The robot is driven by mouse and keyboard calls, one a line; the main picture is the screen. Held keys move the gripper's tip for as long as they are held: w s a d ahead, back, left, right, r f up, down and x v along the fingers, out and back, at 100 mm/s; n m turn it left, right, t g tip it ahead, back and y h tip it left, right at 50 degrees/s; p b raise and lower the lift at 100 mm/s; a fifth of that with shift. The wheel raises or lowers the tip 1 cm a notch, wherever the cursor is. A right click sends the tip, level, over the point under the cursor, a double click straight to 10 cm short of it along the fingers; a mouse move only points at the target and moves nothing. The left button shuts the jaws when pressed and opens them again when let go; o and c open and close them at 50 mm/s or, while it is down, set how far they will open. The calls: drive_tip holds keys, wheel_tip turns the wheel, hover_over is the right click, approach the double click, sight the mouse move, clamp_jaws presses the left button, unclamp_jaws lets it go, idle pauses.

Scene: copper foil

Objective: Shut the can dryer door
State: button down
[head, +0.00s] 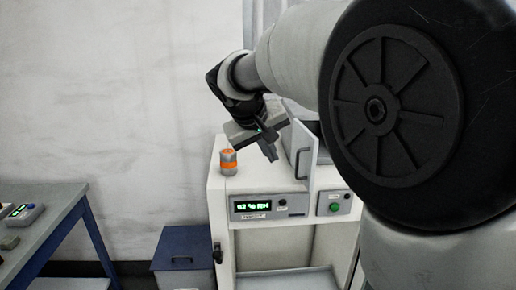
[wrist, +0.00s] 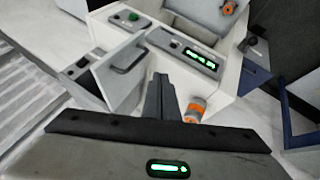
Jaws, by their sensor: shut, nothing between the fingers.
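The can dryer door (head: 304,150) is a pale upright panel with a dark handle, standing open at the front of the white cabinet's top. In the wrist view, the door (wrist: 112,82) is left of my fingers. Most of the dryer body (head: 293,116) is hidden behind the door and my arm. My gripper (head: 271,153) points down over the cabinet top, left of the door and seemingly apart from it. Its dark fingers (wrist: 164,88) are shut and empty in the wrist view.
An orange-banded can (head: 229,162) stands on the cabinet's (head: 216,192) left top; it also shows beside my fingers (wrist: 194,112). A lit display panel (head: 268,206) and green-button box (head: 334,203) are in front.

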drive_tip(key=w+d+f+p, duration=0.1)
drive_tip(key=w+d+f, duration=0.3)
drive_tip(key=d+f, duration=0.1)
drive_tip(key=shift+w+d, duration=0.25)
drive_tip(key=shift+d, duration=0.2)
